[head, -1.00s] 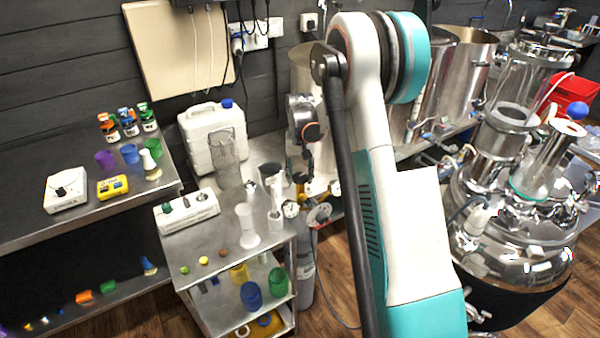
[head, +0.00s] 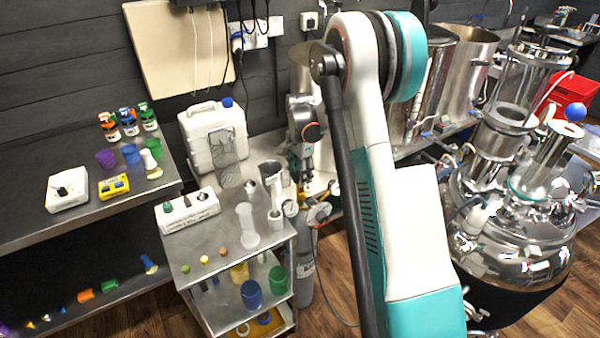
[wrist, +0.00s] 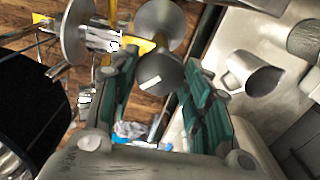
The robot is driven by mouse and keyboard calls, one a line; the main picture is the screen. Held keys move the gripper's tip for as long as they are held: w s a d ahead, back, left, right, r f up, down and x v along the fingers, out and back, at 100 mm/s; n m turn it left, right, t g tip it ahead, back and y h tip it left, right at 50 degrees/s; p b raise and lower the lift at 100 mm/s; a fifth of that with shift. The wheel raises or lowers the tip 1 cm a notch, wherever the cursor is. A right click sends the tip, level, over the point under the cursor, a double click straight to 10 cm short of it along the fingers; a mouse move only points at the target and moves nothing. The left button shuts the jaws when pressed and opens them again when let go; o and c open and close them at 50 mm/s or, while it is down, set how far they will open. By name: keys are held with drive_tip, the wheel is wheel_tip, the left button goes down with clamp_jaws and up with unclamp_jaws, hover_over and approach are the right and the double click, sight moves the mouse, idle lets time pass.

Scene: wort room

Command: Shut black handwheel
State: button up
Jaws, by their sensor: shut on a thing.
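The black handwheel (wrist: 158,75) shows in the wrist view as a dark grey, rounded knob with a pale mark. It lies between the teal-padded fingers of my gripper (wrist: 160,100), which is shut on it. In the head view, my gripper (head: 308,172) is small, beyond my arm, above the grey gas bottle (head: 304,268) beside the cart. The handwheel cannot be made out clearly there. Two round gauges sit by the handwheel in the wrist view, one at the left (wrist: 77,30) and one just above the handwheel (wrist: 160,24).
A steel cart (head: 232,238) with glassware stands left of the bottle. A metal mug (wrist: 252,74) is on a steel surface right of my gripper in the wrist view. A large steel vessel (head: 515,262) stands at the right in the head view. Wooden floor shows between.

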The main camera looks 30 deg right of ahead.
drive_tip(key=m, duration=0.4)
drive_tip(key=shift+m, duration=2.9)
drive_tip(key=o, duration=1.1)
drive_tip(key=shift+c, duration=0.2)
drive_tip(key=shift+r, duration=0.1)
wheel_tip(320, 180, up, 12)
